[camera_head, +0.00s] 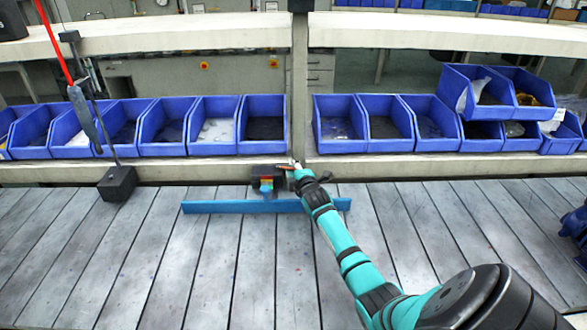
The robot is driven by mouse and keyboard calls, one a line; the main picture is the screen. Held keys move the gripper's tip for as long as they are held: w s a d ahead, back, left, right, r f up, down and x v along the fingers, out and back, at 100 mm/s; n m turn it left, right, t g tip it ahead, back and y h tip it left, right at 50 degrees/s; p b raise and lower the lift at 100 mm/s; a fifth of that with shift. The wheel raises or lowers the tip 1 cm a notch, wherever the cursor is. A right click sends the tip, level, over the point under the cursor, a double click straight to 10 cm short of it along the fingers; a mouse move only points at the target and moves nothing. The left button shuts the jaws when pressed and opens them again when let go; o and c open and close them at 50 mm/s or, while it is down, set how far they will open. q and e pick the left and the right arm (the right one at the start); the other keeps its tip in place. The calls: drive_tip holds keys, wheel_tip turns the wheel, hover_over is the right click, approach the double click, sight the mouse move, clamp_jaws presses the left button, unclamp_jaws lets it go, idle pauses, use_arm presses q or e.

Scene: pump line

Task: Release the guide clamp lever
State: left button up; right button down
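A long blue guide bar (235,206) lies across the grey plank table. A small dark clamp block (267,174) with coloured bands stands just behind the bar. A thin reddish piece, which looks like the clamp lever (284,167), sticks out at the block's upper right. My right gripper (293,168) is at this piece, at the end of my teal arm reaching in from the lower right. The gripper is small and its fingers are partly hidden by the wrist, so I cannot tell whether they are open or touch the lever. My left gripper is not in view.
Rows of blue bins (215,126) line the shelf behind the table. A black stand base (117,183) with a thin post, and a grey tool (88,117) on a red cord, are at the left. A dark blue object shows at the right edge. The front-left planks are clear.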

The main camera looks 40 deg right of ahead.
drive_tip(key=shift+a, duration=0.1)
drive_tip(key=shift+a+m+g+h, duration=0.15)
drive_tip(key=shift+m+g+h, duration=0.15)
drive_tip(key=shift+m+h, duration=0.2)
drive_tip(key=shift+s+a+f+b, duration=0.1)
drive_tip(key=shift+s+b, duration=0.05)
drive_tip(key=shift+b, duration=0.25)
drive_tip(key=shift+s+a+f+m+g+h+b, duration=0.1)
drive_tip(key=shift+a+m+g+h+b, duration=0.05)
drive_tip(key=shift+m+g+h+b, duration=0.6)
drive_tip(key=shift+s+m+h+b, duration=0.15)
drive_tip(key=shift+m+h+b, duration=0.1)
drive_tip(key=shift+h+b, duration=0.2)
drive_tip(key=c, duration=2)
unclamp_jaws()
drive_tip(key=o, duration=0.6)
drive_tip(key=shift+s+r, duration=0.2)
drive_tip(key=shift+r, duration=0.1)
drive_tip(key=shift+w, duration=0.1)
